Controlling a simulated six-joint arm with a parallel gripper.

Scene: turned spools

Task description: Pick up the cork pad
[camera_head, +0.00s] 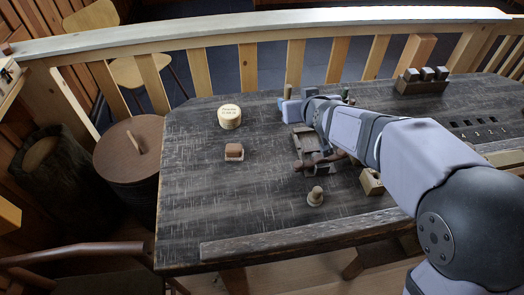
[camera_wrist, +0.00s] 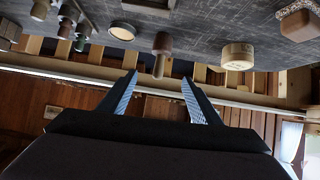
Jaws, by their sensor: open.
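A small speckled tan piece (camera_wrist: 297,7), which looks like the cork pad, shows at the upper right edge of the wrist view. A brown block (camera_wrist: 300,25) is against it and seems to rest on it. In the head view the reddish-brown block (camera_head: 234,151) stands on the left part of the table; the pad there is too small to make out clearly. My gripper (camera_wrist: 159,82) is open and empty, its two fingers apart, well to the left of the pad in the wrist view.
A round cream box (camera_head: 230,117) stands behind the block. A turned wooden piece (camera_wrist: 160,53) shows just past my fingertips. The table's left side is mostly clear.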

